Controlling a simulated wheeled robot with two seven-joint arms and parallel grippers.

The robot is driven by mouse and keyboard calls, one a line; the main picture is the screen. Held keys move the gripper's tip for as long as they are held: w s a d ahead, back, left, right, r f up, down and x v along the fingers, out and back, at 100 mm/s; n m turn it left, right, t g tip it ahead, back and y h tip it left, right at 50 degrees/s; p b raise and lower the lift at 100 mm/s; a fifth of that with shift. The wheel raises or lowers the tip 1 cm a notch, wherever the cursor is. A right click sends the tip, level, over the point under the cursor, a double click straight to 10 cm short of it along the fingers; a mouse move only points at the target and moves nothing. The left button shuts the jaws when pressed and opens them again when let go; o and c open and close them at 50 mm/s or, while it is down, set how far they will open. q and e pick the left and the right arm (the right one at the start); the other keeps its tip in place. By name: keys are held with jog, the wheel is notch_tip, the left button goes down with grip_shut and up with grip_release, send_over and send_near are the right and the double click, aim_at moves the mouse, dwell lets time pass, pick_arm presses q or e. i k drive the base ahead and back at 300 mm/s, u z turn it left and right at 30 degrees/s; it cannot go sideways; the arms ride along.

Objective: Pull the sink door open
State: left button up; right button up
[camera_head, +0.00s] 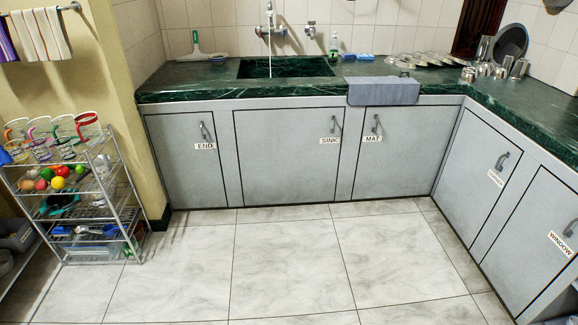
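The sink door (285,160) is a wide grey cabinet door below the sink, labelled "SINK" at its upper right. It is closed, flush with the cabinet front. Its small grey handle (336,125) is at the upper right edge, beside the label. The sink (285,67) is set in the dark green marble counter above it. Neither my left nor my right gripper shows in the head view.
The END door (185,165) is left and the MAT door (388,160) right of the sink door, both closed. A grey cloth (383,91) hangs over the counter edge. A wire rack (85,205) stands at left. The tiled floor (285,265) is clear.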

aim_at(287, 155)
jog(key=z, duration=0.35)
jog(key=i, duration=2.8)
jog(key=u, duration=0.8)
